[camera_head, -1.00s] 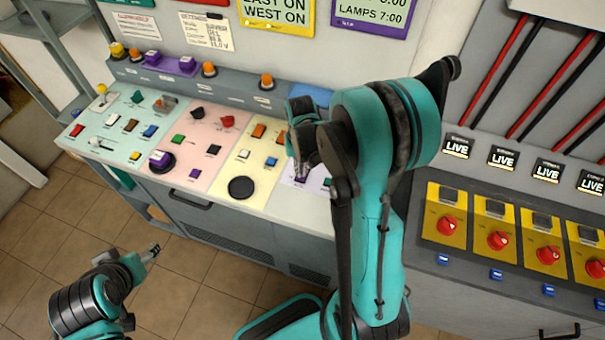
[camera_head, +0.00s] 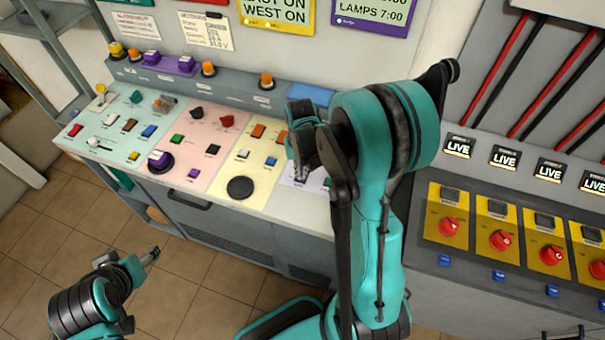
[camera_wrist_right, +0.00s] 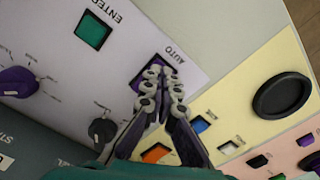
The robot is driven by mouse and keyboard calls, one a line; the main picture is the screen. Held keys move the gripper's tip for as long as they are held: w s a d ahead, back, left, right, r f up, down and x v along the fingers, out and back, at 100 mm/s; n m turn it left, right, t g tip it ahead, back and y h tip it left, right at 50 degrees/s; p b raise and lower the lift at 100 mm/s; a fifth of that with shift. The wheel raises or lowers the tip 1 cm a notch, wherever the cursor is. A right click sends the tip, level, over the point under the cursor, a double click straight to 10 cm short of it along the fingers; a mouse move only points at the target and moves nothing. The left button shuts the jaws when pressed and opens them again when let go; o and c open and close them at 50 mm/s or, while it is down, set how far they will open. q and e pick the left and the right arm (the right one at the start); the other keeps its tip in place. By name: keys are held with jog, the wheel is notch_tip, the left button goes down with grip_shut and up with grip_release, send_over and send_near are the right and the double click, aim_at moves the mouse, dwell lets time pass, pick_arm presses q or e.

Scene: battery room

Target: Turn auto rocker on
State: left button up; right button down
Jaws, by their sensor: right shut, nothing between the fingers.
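The auto rocker (camera_wrist_right: 140,83) is a purple switch in a dark frame on the pale lilac panel, beside the label AUTO in the right wrist view. My right gripper (camera_wrist_right: 165,78) is shut and empty, with its fingertips over the edge of the rocker and partly hiding it. I cannot tell whether they touch it. In the head view the right gripper (camera_head: 300,177) is low over the lilac panel, and the rocker is hidden there. My left gripper (camera_head: 152,255) hangs over the floor in front of the desk, too small to read.
A green ENTER button (camera_wrist_right: 92,31) and a dark knob (camera_wrist_right: 102,129) sit near the rocker. The yellow panel beside it holds a large black round button (camera_head: 240,187) and several small switches. Red rotary switches (camera_head: 449,226) stand on the right cabinet.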

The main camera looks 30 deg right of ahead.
jog(key=shift+r, duration=0.1)
jog(key=shift+r+p, duration=2.5)
jog(key=shift+r, duration=0.95)
jog(key=s+a+r+n+t+b, duration=0.3)
jog(key=s+a+t+b, duration=0.4)
jog(key=s+a+b, duration=0.3)
jog(key=shift+s+a+r+n, duration=0.15)
jog(key=shift+s+a+n, duration=0.15)
jog(key=shift+s+n, duration=0.2)
